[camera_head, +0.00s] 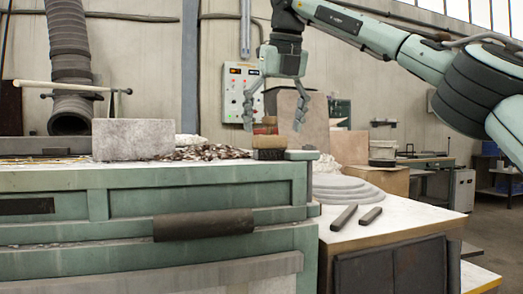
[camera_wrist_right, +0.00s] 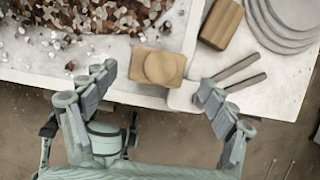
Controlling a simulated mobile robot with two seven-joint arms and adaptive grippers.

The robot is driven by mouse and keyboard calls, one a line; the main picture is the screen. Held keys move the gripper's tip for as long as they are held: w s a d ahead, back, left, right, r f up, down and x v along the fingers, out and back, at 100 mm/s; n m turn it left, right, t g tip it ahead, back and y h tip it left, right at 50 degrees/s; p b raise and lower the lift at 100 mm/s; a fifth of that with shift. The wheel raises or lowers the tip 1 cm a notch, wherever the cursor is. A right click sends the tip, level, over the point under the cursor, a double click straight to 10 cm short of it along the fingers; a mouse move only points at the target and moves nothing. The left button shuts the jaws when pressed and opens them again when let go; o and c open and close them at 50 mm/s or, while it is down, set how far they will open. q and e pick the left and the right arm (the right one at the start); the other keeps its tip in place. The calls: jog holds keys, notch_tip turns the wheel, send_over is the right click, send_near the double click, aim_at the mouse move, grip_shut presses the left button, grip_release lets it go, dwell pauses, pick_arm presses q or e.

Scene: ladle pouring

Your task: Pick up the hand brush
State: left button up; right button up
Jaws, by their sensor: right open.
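My right gripper (camera_head: 272,122) is open and empty, pointing down above the brush. In the right wrist view its fingers (camera_wrist_right: 157,78) stand wide apart, one on each side of the brush, and do not appear to touch it. My left gripper is not in view.
Brown and white chips (camera_head: 205,152) lie left of the brush, beside a grey stone block (camera_head: 133,139). A lower table to the right holds stacked grey discs (camera_head: 345,190), two dark bars (camera_head: 344,215) and a brown box (camera_head: 388,180). A control panel (camera_head: 240,85) hangs behind.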

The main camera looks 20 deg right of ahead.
aim_at(271, 131)
jog(key=x, duration=0.4)
jog(key=shift+a+f, duration=0.1)
jog(key=shift+a, duration=0.05)
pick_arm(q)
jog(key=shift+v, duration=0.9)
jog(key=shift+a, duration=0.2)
pick_arm(e)
jog(key=shift+c, duration=0.4)
jog(key=c, duration=1.2)
